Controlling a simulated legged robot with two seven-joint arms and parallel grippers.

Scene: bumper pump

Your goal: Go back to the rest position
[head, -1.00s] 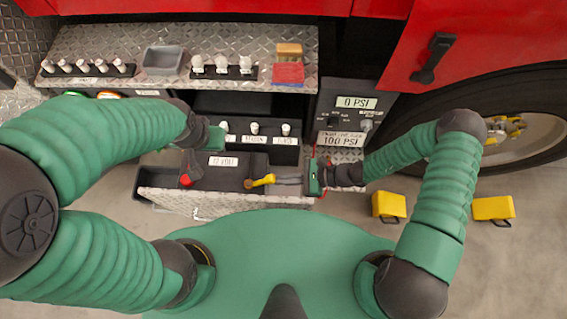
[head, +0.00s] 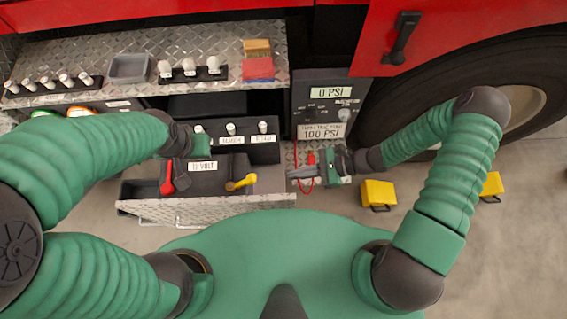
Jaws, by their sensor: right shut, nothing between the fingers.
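My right gripper (head: 292,174) is shut and empty. It is just right of the open drawer, in front of the pressure panel, apart from the yellow-handled lever (head: 242,183). My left gripper (head: 180,141) is over the back left of the 12 volt battery (head: 215,180). Its fingers are mostly hidden, so I cannot tell whether it is open. The battery sits in the drawer (head: 220,204), with a red-handled lever (head: 167,178) on its left and the yellow one on its right.
A panel (head: 325,115) reads 0 PSI and 100 PSI. A red cable (head: 304,185) hangs by my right gripper. Yellow wheel chocks (head: 378,194) lie on the floor at the right, near the truck wheel (head: 535,95). A shelf (head: 200,46) holds switches, a grey tray and sponges.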

